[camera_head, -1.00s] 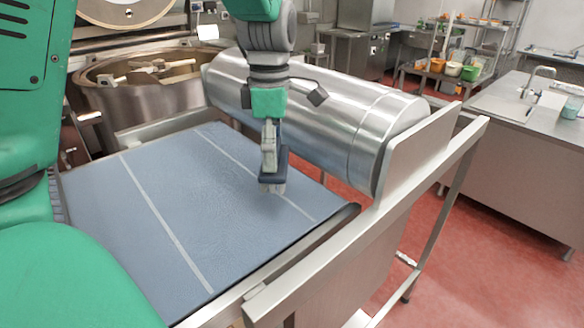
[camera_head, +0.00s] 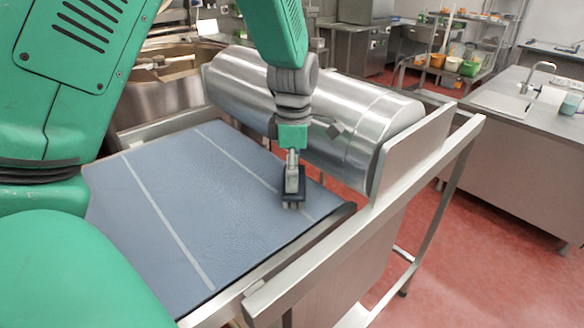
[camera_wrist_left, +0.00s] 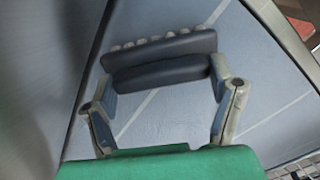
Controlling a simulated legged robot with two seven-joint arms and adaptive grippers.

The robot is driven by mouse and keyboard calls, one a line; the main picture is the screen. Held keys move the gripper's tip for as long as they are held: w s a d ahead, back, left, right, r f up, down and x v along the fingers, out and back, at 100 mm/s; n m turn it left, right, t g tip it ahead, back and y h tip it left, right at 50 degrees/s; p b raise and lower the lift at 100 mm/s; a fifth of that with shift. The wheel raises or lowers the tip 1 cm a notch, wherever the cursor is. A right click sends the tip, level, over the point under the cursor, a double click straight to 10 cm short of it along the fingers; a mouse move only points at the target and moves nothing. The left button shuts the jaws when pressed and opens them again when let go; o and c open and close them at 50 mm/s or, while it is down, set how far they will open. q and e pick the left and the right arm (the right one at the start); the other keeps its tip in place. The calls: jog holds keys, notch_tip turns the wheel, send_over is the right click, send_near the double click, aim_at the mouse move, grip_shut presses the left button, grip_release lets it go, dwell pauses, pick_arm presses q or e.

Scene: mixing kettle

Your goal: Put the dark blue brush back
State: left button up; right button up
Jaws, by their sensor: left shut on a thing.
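My left gripper (camera_head: 292,178) hangs fingers-down over the right end of the blue-grey conveyor belt (camera_head: 190,215), beside the steel cylinder. It is shut on the dark blue brush (camera_head: 293,200), which shows as a small dark block with pale bristles below it. In the left wrist view the brush (camera_wrist_left: 160,70) lies across between the two fingers of the gripper (camera_wrist_left: 160,90), with its row of bristle tufts along the far side. Whether the bristles touch the belt is hard to tell. My right gripper is in neither view.
A large steel cylinder (camera_head: 330,110) lies along the belt's far side. A steel frame rail (camera_head: 370,220) borders the right end. A mixing kettle (camera_head: 160,90) stands behind at left. A steel counter with a sink (camera_head: 500,105) stands at right, across open red floor (camera_head: 440,250).

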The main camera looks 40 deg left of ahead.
pick_arm(q)
jog(key=shift+d, duration=0.5)
jog(key=o, duration=1)
jog(key=shift+d, duration=0.1)
jog(key=shift+o, duration=0.2)
jog(key=shift+a+f, duration=0.2)
jog(key=shift+a, duration=0.8)
jog(key=shift+r, duration=0.2)
notch_tip(320, 180, up, 12)
jog(key=b, duration=0.1)
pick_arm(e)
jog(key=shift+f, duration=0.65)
pick_arm(q)
jog(key=shift+d, duration=0.7)
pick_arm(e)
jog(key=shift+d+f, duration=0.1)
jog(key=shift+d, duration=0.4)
